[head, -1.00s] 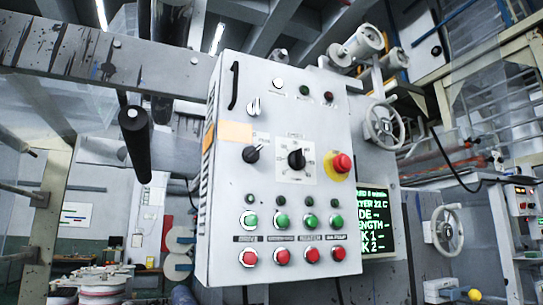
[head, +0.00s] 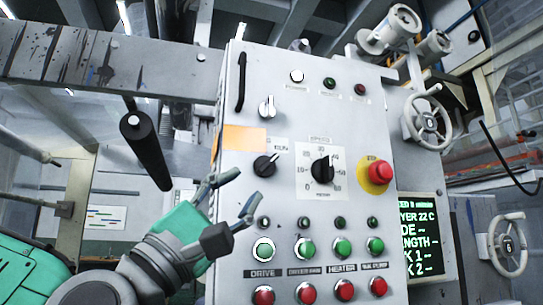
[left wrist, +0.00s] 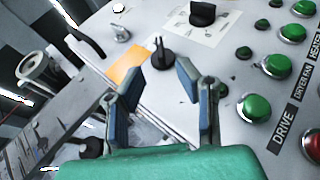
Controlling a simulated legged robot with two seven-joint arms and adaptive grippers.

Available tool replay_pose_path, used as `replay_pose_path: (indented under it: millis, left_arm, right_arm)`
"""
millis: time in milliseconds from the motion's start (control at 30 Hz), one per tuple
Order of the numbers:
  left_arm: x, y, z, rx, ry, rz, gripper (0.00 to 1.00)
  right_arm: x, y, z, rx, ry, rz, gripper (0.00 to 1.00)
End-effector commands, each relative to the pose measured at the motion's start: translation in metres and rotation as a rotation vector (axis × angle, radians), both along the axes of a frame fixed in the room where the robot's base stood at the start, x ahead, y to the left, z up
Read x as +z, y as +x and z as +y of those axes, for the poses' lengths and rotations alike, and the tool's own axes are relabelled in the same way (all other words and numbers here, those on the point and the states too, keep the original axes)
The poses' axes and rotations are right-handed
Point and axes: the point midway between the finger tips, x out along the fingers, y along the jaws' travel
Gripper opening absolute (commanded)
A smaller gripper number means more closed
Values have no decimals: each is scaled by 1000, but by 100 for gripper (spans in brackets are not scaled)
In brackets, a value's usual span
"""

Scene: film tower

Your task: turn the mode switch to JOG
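A small black selector switch (head: 265,165) sits on the left part of the grey control panel (head: 290,130); its label is too small to read, so I cannot confirm it is the mode switch. My left gripper (head: 246,188) is open and empty just below and left of this switch in the head view. In the left wrist view the black switch (left wrist: 161,55) shows beyond and between the spread fingertips (left wrist: 160,72), apart from them. A pale lever switch (head: 267,107) sits above it. My right gripper is not in view.
A larger black dial (head: 322,170) and a red emergency button (head: 380,172) are right of the switch. Green buttons (head: 304,248) and red buttons (head: 307,292) line the lower panel. An orange label (head: 243,139) lies upper left. A dark roller (head: 146,150) juts out left.

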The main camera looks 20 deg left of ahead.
Motion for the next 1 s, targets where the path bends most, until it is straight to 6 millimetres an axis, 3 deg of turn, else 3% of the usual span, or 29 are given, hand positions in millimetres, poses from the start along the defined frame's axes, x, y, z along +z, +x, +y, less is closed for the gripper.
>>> replay_pose_path:
  millis: [200, 400, 833, 867, 933, 1000]
  left_arm:
    - [34, 33, -14, 1, 1, 1, 29]
    - [51, 52, -23, 1, 0, 0, 29]
    - [57, 60, -27, 0, 0, 1, 29]
    - [57, 60, -27, 0, 0, 1, 26]
    - [56, 60, -27, 0, 0, 1, 1]
    - [56, 60, -27, 0, 1, 2, 0]
  right_arm:
    - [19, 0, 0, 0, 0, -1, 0]
    - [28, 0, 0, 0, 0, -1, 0]
    - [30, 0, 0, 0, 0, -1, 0]
    - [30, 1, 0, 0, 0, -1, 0]
    - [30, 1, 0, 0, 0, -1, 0]
    - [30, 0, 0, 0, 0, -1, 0]
